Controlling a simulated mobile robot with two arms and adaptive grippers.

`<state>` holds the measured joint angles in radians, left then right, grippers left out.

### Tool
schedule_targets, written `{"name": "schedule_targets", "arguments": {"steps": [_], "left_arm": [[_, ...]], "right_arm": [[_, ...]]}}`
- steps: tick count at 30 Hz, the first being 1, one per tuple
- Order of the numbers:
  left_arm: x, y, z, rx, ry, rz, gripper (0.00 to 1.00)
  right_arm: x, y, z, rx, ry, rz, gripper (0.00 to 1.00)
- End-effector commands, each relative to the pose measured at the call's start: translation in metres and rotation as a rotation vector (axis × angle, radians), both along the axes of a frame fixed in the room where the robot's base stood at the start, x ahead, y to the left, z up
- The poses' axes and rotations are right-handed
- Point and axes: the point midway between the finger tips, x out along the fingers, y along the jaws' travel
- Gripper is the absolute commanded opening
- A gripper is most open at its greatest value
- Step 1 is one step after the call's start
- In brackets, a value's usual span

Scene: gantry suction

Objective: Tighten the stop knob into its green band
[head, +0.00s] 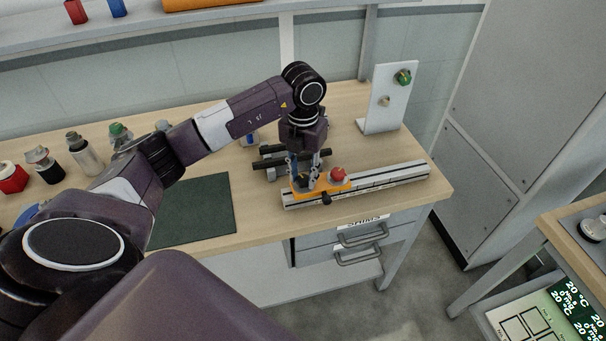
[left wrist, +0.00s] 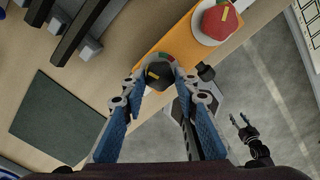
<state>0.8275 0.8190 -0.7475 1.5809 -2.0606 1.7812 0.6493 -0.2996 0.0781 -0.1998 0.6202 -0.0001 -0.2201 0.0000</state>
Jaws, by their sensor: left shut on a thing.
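The stop knob (left wrist: 158,76) is dark with a yellow pointer mark, on an orange carriage (left wrist: 180,46). Green and red band patches show on the dial rim beyond it; I cannot tell exactly how the pointer lines up with the green. In the head view the orange carriage (head: 299,188) sits on a pale rail (head: 392,179). My left gripper (head: 309,181) points down over it; in the left wrist view its blue fingers (left wrist: 157,88) are shut on the stop knob from both sides. My right gripper (left wrist: 239,121) shows small in the left wrist view, fingers apart, empty, away from the carriage.
A red knob (head: 338,174) on a pale disc stands on the carriage beside the stop knob. A black side handle (head: 326,198) sticks out in front. Dark bars (head: 270,163) lie behind. An upright white panel (head: 389,98) stands behind the rail. A dark green mat (head: 205,208) lies left.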

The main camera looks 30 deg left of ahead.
Motion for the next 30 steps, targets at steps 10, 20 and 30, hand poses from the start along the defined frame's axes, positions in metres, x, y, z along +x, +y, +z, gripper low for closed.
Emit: {"name": "schedule_targets", "arguments": {"steps": [10, 20, 30], "left_arm": [[0.001, 0.001, -0.002, 0.0, -0.003, -0.161, 0.04], [0.001, 0.001, -0.001, 0.0, -0.004, -0.389, 0.04], [0.001, 0.002, 0.001, 0.0, -0.003, -0.524, 0.04]], "right_arm": [[0.0, 0.0, -0.018, 0.0, 0.0, 0.0, 0.46], [0.0, -0.001, -0.036, -0.001, 0.0, 0.001, 0.46], [0.0, -0.002, -0.045, -0.002, 0.001, 0.001, 0.46]]}}
